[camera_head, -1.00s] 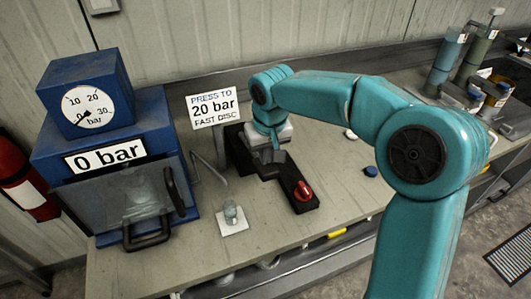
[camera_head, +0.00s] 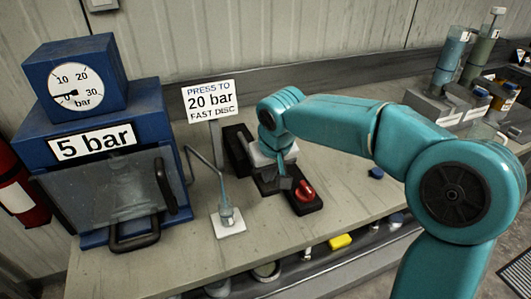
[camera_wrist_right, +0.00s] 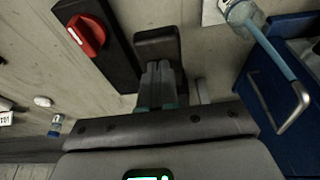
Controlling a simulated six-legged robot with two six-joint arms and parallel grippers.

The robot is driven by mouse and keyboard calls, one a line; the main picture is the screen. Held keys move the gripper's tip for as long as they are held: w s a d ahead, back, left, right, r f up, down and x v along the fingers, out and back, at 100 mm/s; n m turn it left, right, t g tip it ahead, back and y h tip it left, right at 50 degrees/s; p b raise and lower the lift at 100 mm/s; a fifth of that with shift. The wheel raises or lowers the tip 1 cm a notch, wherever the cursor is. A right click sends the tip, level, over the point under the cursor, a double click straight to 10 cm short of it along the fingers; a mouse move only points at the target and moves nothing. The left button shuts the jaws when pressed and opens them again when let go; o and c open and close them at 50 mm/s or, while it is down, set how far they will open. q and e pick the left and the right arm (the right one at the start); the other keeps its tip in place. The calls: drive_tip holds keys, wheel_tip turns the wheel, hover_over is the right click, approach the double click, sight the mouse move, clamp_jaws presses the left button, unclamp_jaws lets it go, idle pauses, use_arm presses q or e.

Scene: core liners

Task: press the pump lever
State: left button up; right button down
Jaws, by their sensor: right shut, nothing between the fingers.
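The pump has a black base (camera_head: 309,207) with a red knob (camera_head: 305,191) on the bench. Its black lever shows beside the base in the right wrist view (camera_wrist_right: 158,42), with its end at my fingertips. My right gripper (camera_head: 283,183) is shut and empty, pointing down over the lever. In the right wrist view the shut fingers (camera_wrist_right: 160,75) overlap the lever's end and seem to touch it. The blue press (camera_head: 107,140) has a dial (camera_head: 76,88) and a display (camera_head: 93,141) reading 5 bar. My left gripper is not in view.
A sign (camera_head: 209,102) says press to 20 bar, fast disc. A glass vial (camera_head: 228,217) stands on a white pad left of the pump, with a pale blue stream or rod above it. Tubes and jars (camera_head: 455,60) stand at the back right. A red extinguisher (camera_head: 20,195) hangs at left.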

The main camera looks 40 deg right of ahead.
drive_tip(key=shift+s+a+f, duration=0.1)
drive_tip(key=shift+s+f, duration=0.1)
drive_tip(key=shift+f, duration=0.35)
drive_tip(key=r+p, duration=0.1)
drive_tip(key=r, duration=0.1)
drive_tip(key=r+p, duration=0.4)
drive_tip(key=shift+w+d, duration=0.2)
drive_tip(key=shift+w, duration=0.15)
drive_tip(key=shift+s+a+r+b, duration=0.3)
drive_tip(key=shift+s+r+b, duration=0.25)
drive_tip(key=shift+b, duration=0.2)
drive_tip(key=s+v, duration=0.1)
drive_tip(key=v, duration=0.6)
drive_tip(key=shift+r, duration=0.2)
drive_tip(key=shift+s, duration=0.15)
